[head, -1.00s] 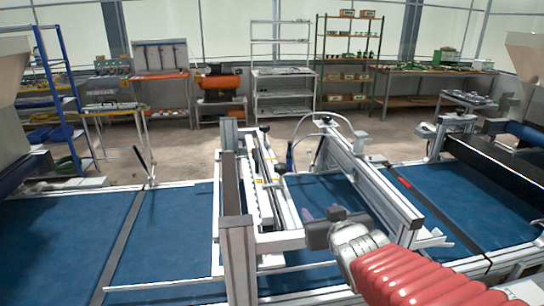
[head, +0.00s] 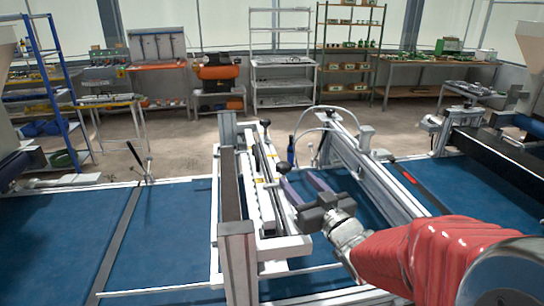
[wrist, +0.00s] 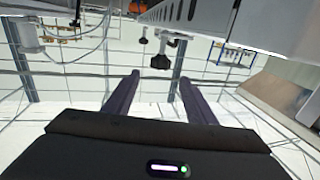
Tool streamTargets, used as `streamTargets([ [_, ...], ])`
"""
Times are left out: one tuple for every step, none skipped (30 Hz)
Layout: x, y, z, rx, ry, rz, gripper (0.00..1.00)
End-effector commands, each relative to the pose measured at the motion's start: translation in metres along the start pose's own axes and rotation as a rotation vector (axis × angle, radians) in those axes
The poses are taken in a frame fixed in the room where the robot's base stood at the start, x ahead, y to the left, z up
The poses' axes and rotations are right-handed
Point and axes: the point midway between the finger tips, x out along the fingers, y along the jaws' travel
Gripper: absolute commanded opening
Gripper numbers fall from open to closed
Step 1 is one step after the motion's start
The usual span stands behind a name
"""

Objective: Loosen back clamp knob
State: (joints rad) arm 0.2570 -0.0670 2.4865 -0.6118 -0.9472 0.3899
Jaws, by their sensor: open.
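The seeder's clamp bar carries two black knobs. The back clamp knob (head: 265,122) is at the far end of the bar in the head view. A nearer black knob (head: 282,168) stands beside the bar. My gripper (head: 300,182) is open and empty, right of the bar and close to the nearer knob; its purple fingers point toward the back left. In the wrist view, a black knob (wrist: 160,61) shows beyond the gap between my spread fingertips (wrist: 160,80), apart from them. A smaller dark knob (wrist: 143,40) is farther off there.
Metal rails (head: 372,172) run right of my gripper, and an upright post (head: 238,262) stands left front. A blue belt (head: 170,235) lies below. Shelves and benches are far back.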

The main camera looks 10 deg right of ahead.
Motion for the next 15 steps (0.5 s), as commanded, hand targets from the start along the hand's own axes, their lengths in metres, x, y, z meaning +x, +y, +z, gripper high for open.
streamTargets([
  [0.0,0.0,0.0,0.0,0.0,0.001,0.51],
  [0.001,0.0,0.0,0.0,0.0,0.001,0.51],
  [0.002,0.001,0.0,0.0,0.0,0.001,0.51],
  [0.003,0.001,0.0,0.0,-0.001,0.001,0.51],
  [0.004,0.001,0.0,0.0,-0.001,0.001,0.51],
  [0.006,0.0,0.0,0.0,-0.001,0.001,0.51],
  [0.008,0.0,0.0,0.0,-0.001,0.0,0.51],
  [0.01,0.0,0.0,0.0,-0.001,0.0,0.51],
  [0.014,0.0,0.0,0.0,-0.001,0.0,0.51],
  [0.017,0.0,0.0,0.0,-0.002,0.0,0.51],
  [0.021,0.001,0.001,0.0,-0.002,0.001,0.51],
  [0.025,0.001,0.001,0.0,-0.002,0.001,0.51],
  [0.029,0.0,0.001,-0.001,-0.002,0.001,0.51],
  [0.033,0.0,0.001,-0.001,-0.002,0.0,0.51],
  [0.038,0.001,0.001,0.0,-0.002,0.0,0.51],
])
